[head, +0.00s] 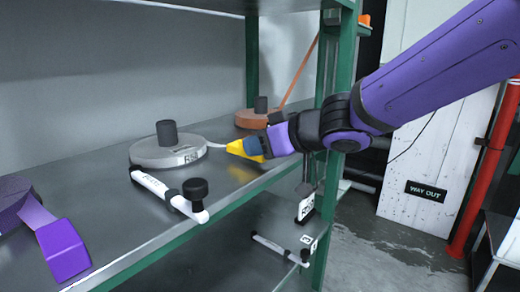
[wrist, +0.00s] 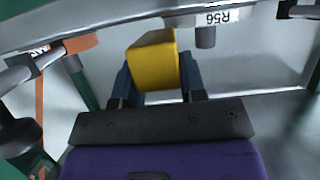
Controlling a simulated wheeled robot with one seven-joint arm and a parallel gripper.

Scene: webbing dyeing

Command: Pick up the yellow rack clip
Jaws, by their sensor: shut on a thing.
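The yellow rack clip (head: 251,147) is a small yellow block over the metal shelf, near its front edge. My gripper (head: 262,143) reaches in from the right and is shut on the clip. In the wrist view the yellow clip (wrist: 153,62) sits between the two dark fingers of my gripper (wrist: 154,80), with a finger on each side. I cannot tell whether the clip touches the shelf. Part of it is hidden behind the fingers in the head view.
A grey webbing roll (head: 166,152) and a brown roll (head: 256,118) lie on the shelf (head: 120,220). A white bar with black knobs (head: 166,192) lies at the front edge. A purple roll (head: 62,248) is at the left. A green post (head: 325,100) stands close to my arm.

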